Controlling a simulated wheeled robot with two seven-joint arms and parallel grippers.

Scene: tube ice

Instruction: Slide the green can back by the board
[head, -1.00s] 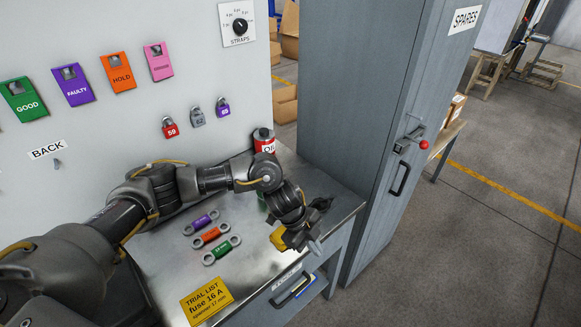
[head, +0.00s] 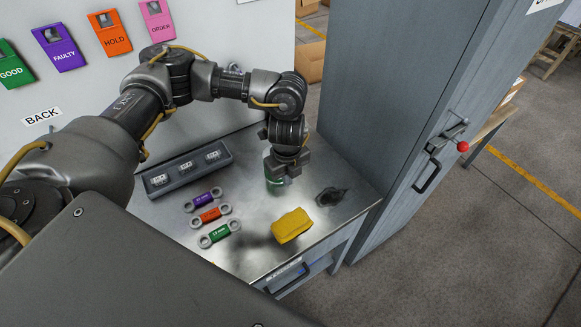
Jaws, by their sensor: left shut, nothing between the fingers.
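The green can (head: 277,183) stands on the metal bench top (head: 255,245), towards the back right and in front of the board (head: 205,25). Most of it is hidden by my left gripper (head: 287,170), with some green showing beside and below the fingers. The left gripper points down at the can, shut with nothing between its fingers. I cannot tell whether it touches the can. My right gripper is out of view.
A grey cabinet (head: 390,110) stands on the right.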

